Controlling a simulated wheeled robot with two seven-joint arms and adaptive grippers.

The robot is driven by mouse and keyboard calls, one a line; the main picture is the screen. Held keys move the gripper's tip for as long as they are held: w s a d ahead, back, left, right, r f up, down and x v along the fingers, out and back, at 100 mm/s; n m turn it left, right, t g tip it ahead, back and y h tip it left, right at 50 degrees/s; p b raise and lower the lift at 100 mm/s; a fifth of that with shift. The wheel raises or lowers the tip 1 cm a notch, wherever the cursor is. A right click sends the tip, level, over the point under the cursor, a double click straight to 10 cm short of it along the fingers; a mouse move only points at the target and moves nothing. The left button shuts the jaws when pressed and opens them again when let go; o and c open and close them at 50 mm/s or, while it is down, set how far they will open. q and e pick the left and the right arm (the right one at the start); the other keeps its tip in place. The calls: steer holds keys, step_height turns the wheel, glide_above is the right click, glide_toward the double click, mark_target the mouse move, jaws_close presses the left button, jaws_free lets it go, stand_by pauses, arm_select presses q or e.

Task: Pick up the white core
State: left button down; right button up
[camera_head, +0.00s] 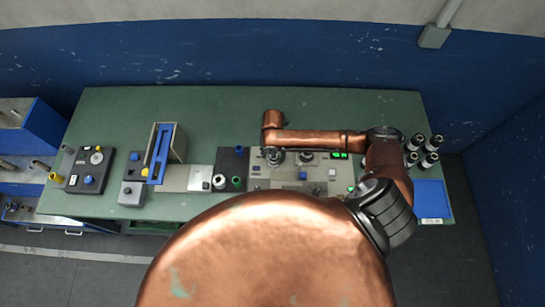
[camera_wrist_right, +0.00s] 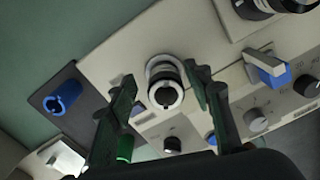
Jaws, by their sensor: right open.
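The white core (camera_head: 219,181) stands on the dark plate (camera_head: 231,164) at the machine's left side. A white shape that looks like it (camera_wrist_right: 66,159) shows at the lower left of the right wrist view, partly cut off. My right gripper (camera_head: 272,154) is at the machine's left spindle, right of and farther back than the core, small in the head view. In the right wrist view its fingers (camera_wrist_right: 160,78) are apart, with a dark spindle with pale rings (camera_wrist_right: 165,95) appearing between them. I cannot tell whether they touch it. My left gripper is not in view.
A blue core (camera_wrist_right: 62,97) and a green core (camera_head: 237,183) share the dark plate. The machine panel (camera_head: 290,178) has knobs and a second spindle (camera_head: 305,156). A blue-framed unit (camera_head: 161,152) stands left; several dark rollers (camera_head: 430,143) and a blue pad (camera_head: 432,198) are right.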

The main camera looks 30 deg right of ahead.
steer(key=shift+s, duration=0.35)
steer(key=shift+s+r, duration=0.15)
steer(key=shift+w, duration=0.3)
steer(key=c, duration=0.4)
steer(key=shift+s, duration=0.2)
steer(key=c, duration=0.7)
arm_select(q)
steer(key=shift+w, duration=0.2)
arm_select(e)
steer(key=shift+w, duration=0.1)
steer(key=shift+c, duration=0.2)
